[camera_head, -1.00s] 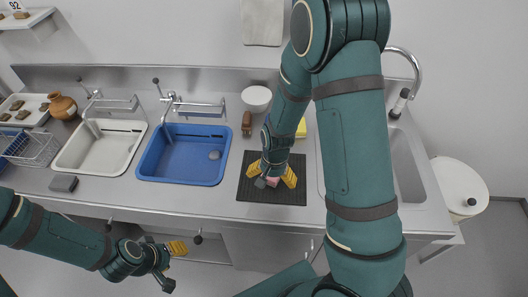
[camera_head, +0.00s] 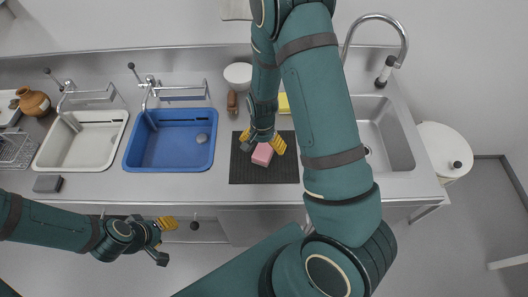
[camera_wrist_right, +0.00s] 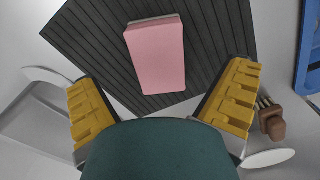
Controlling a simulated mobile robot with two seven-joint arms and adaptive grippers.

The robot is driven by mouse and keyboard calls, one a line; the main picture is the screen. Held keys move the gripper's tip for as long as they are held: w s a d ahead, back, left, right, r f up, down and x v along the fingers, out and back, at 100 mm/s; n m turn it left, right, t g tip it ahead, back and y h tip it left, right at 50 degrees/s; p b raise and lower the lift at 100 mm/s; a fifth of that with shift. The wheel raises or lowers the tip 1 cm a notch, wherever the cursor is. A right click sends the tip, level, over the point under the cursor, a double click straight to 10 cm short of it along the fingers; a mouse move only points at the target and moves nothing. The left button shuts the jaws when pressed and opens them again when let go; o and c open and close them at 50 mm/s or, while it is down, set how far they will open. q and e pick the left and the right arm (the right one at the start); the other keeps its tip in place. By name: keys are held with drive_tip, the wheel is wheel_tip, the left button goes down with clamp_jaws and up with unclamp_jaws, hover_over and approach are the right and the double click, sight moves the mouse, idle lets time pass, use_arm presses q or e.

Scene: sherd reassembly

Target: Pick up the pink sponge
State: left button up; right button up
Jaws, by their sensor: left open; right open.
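The pink sponge (camera_head: 262,154) lies on the dark ribbed mat (camera_head: 262,174). In the right wrist view the sponge (camera_wrist_right: 155,56) is a pink block on the mat (camera_wrist_right: 83,33), ahead of my fingers and between their lines. My right gripper (camera_head: 262,141) is over the mat, next to the sponge on its far side in the picture. In the wrist view this gripper (camera_wrist_right: 163,95) is open, with yellow ridged fingers wide apart and nothing between the tips. My left gripper (camera_head: 163,238) is open and empty in front of the counter's front edge.
A blue basin (camera_head: 170,140) and a white basin (camera_head: 82,139) are left of the mat. A white bowl (camera_head: 238,75), a brown brush (camera_head: 232,102) and a yellow object (camera_head: 284,104) are behind it. A grey sink (camera_head: 383,135) and tap (camera_head: 403,40) are at right.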

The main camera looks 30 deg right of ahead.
sight(264, 150)
drive_tip(key=f, duration=0.3)
drive_tip(key=shift+d+f, duration=0.35)
drive_tip(key=shift+f, duration=0.05)
drive_tip(key=shift+w+f, duration=0.1)
drive_tip(key=shift+f, duration=0.45)
drive_tip(key=c, duration=1.2)
wheel_tip(264, 150, up, 10)
drive_tip(key=shift+r+p, duration=0.1)
drive_tip(key=shift+p, duration=0.25)
